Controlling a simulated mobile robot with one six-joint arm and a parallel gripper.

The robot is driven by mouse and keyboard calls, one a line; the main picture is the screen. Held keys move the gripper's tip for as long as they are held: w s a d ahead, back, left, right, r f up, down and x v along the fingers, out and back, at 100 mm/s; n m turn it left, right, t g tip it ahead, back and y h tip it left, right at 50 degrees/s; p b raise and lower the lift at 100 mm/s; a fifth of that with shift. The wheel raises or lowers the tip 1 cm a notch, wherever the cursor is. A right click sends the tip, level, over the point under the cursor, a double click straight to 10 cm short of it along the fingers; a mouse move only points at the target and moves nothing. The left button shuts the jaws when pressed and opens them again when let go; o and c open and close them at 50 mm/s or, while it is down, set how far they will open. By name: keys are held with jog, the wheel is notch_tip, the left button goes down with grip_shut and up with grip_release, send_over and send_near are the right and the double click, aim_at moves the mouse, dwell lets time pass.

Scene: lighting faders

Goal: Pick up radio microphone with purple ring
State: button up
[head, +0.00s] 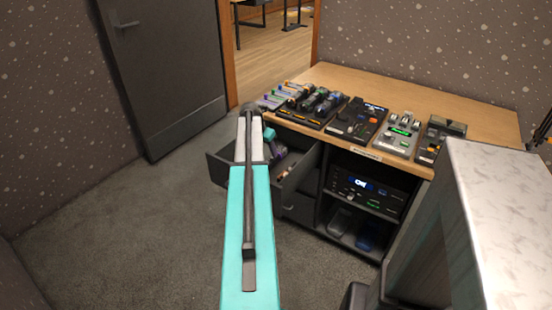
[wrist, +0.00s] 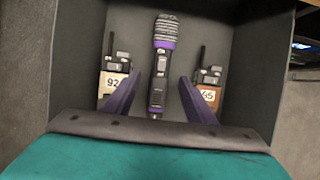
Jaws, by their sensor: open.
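The radio microphone with a purple ring (wrist: 165,45) lies in an open drawer, in the middle of the wrist view, with its dark mesh head pointing to the top of the picture. Its purple ring is just below the head, and its lower handle is also purple. My gripper (wrist: 160,84) is open, its two purple fingers on either side of the microphone's handle. No contact between fingers and microphone shows. In the head view the open drawer (head: 308,180) is partly hidden behind my arm, and the microphone is hard to make out there.
A bodypack labelled 92 (wrist: 113,78) lies left of the microphone and another labelled 65 (wrist: 208,85) lies right, both close to my fingers. The drawer walls surround them. Above stands a wooden desk (head: 480,112) with control panels (head: 357,120). A grey door (head: 165,70) is at left.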

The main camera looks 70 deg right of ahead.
aim_at(271, 158)
jog(key=shift+x, duration=1.5)
jog(key=shift+x, duration=2.65)
jog(key=shift+s, duration=0.15)
jog(key=shift+r, duration=0.1)
jog(key=shift+c, duration=0.4)
grip_shut()
jog(key=shift+r, duration=0.15)
